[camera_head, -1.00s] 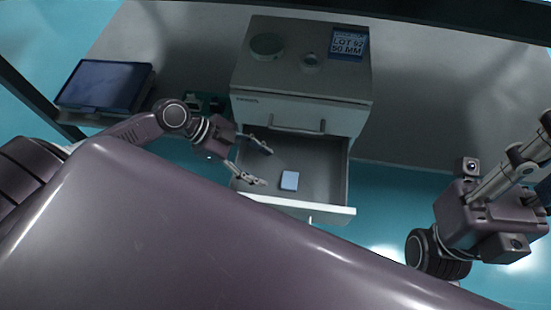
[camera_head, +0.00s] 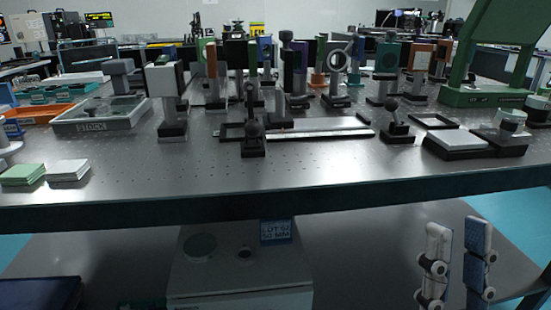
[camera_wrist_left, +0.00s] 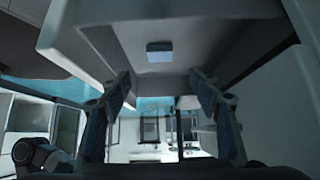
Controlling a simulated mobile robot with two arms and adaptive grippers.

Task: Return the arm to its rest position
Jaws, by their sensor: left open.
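My left gripper (camera_wrist_left: 161,76) is open and empty in the left wrist view, its two fingers apart. The left arm does not show in the head view. My right gripper (camera_head: 458,226) stands at the lower right of the head view, fingers pointing up and spread apart, with nothing between them.
A perforated optical table (camera_head: 240,180) crosses the head view, crowded with posts and optic mounts. Beneath it is a grey cabinet (camera_head: 240,280) with a blue label (camera_head: 276,231). A dark screen (camera_head: 40,293) lies lower left. Blue floor (camera_head: 520,200) shows at the right.

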